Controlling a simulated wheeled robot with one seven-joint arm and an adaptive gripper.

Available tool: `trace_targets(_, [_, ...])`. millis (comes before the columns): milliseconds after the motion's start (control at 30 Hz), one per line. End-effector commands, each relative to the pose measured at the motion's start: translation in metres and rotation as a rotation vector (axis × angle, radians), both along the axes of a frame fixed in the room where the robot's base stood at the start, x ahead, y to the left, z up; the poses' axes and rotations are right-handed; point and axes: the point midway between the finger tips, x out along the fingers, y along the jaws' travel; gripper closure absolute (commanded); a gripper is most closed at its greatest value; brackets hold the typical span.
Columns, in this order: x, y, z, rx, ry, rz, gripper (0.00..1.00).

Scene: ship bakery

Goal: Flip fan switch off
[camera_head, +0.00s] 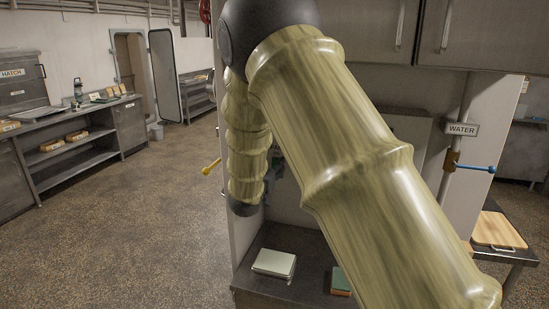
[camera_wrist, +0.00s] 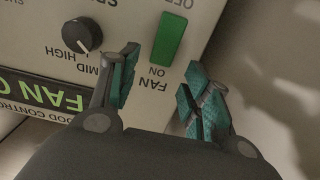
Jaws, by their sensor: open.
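The fan control panel (camera_wrist: 130,25) is a pale box, seen upside down in the wrist view. On it is a green fan switch (camera_wrist: 169,40), with OFF lettered at its upper end and ON and FAN below its lower end. Which way the switch is set, I cannot tell. My gripper (camera_wrist: 160,77) is open, its teal-padded fingers apart and empty. The fingertips lie just below the switch in the picture, one to each side; I cannot tell whether they touch the panel. In the head view my arm hides the panel and most of the gripper.
A black speed knob (camera_wrist: 82,35) sits left of the switch. A yellow-handled lever (camera_head: 211,167) sticks out left, a blue-handled WATER valve (camera_head: 470,167) right. Open floor lies left.

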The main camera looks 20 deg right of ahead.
Motion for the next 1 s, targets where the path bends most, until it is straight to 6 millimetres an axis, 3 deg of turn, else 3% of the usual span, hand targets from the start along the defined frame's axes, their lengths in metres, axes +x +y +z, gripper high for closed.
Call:
trace_targets(300, [0.026,-0.017,0.001,0.001,-0.001,-0.001,0.52])
trace_targets(667, [0.028,-0.019,-0.001,0.0,0.0,0.0,0.52])
trace_targets(900, [0.028,-0.019,-0.001,0.0,0.0,0.0,0.94])
trace_targets(1000, [0.028,-0.019,-0.001,0.0,0.0,0.0,0.97])
